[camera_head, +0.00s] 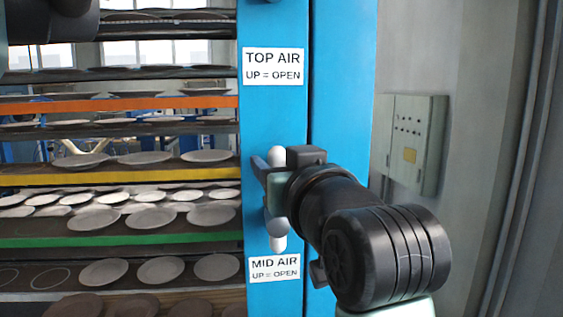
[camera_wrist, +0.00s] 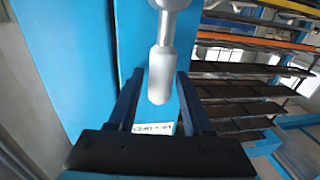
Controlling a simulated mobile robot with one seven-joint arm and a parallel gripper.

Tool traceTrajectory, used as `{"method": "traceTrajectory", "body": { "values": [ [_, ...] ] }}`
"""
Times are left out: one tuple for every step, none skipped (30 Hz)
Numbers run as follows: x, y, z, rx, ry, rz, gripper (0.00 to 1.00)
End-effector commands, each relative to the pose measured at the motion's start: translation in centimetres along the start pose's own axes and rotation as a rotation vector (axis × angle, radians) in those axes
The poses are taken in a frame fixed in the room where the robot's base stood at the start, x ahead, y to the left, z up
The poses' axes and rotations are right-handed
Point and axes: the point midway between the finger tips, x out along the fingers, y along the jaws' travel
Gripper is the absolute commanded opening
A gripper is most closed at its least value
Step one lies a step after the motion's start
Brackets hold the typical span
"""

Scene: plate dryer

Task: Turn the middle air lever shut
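The middle air lever is pale grey and white. In the head view its rounded upper end (camera_head: 276,156) shows above my gripper (camera_head: 268,173), and a ball-shaped part with a pale stub shows below; my gripper hides the middle. In the wrist view the lever's handle (camera_wrist: 161,75) lies between the two fingers of my gripper (camera_wrist: 157,85), with a narrow gap on each side. The fingers are open. The MID AIR label (camera_head: 274,268), reading UP = OPEN, is below the lever.
The blue post (camera_head: 272,118) carries the TOP AIR label (camera_head: 273,67). Racks of plates (camera_head: 150,217) stand left of it. A grey control box (camera_head: 413,140) hangs on the wall to the right.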

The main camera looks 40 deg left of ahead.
Motion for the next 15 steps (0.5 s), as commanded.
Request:
{"method": "traceTrajectory", "body": {
  "values": [
    [-0.02,0.00,-0.02,0.000,0.000,0.000,0.40],
    [-0.02,0.00,-0.02,0.000,0.000,0.000,0.34],
    [-0.03,0.00,-0.03,0.000,0.000,0.000,0.27],
    [-0.03,0.00,-0.03,0.000,0.000,0.000,0.22],
    [-0.03,0.00,-0.03,0.000,0.000,0.000,0.16],
    [-0.03,0.00,-0.04,0.000,0.000,0.000,0.09],
    [-0.03,0.00,-0.04,0.000,0.000,0.000,0.04],
    [-0.04,-0.01,-0.04,0.000,0.000,0.000,0.00],
    [-0.04,0.00,-0.04,0.000,0.001,0.000,0.00],
    [-0.04,0.00,-0.05,0.000,0.001,0.000,0.00],
    [-0.04,-0.01,-0.05,0.000,0.001,0.000,0.00],
    [-0.04,0.00,-0.05,0.000,0.001,0.000,0.00],
    [-0.05,0.00,-0.05,0.000,0.001,0.000,0.00],
    [-0.05,0.00,-0.06,0.000,0.001,0.000,0.00],
    [-0.05,0.00,-0.06,0.000,0.001,0.000,0.00]
  ]
}}
